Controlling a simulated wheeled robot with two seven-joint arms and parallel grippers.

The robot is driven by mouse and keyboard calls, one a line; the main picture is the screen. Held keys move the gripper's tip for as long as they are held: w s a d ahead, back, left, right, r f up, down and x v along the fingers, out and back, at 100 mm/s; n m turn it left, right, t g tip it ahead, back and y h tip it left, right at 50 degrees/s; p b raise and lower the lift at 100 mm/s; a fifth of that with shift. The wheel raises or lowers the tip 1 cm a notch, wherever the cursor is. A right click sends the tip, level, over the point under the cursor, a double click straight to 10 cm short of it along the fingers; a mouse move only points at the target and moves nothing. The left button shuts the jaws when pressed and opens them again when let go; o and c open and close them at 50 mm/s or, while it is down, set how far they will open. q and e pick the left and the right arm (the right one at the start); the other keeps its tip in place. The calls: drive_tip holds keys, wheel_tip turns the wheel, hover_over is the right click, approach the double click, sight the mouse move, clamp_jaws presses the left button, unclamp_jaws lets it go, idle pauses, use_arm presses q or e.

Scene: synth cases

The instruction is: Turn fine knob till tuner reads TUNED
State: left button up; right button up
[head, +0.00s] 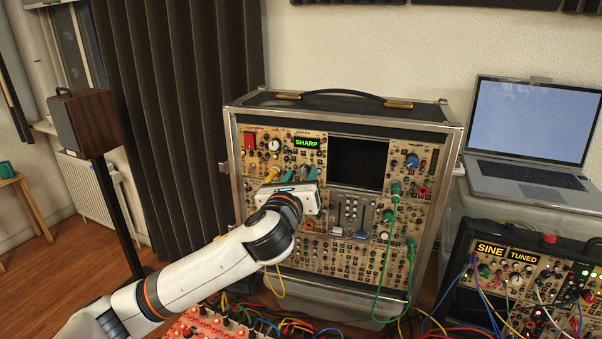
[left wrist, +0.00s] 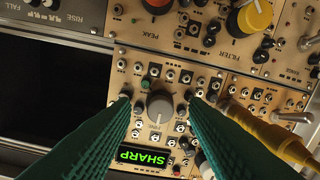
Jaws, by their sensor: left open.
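The tuner display (head: 306,143) on the cased synth reads SHARP in green. It also shows in the left wrist view (left wrist: 143,157), turned upside down. Beside it in that view is a grey round knob (left wrist: 159,104), which I take for the fine knob; its small label is hard to read. My left gripper (head: 290,175) is in front of the panel, below the display. In the left wrist view its two green fingers (left wrist: 160,107) are open, one on each side of the knob, with gaps between. My right gripper is not in view.
A yellow plug (left wrist: 284,145) sits close to one finger. Green cables (head: 383,270) hang at the panel's right. A red panel (head: 207,323) lies below my arm.

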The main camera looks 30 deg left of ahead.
use_arm(q)
drive_tip(key=shift+w, duration=0.4)
drive_tip(key=shift+a, duration=0.1)
clamp_jaws()
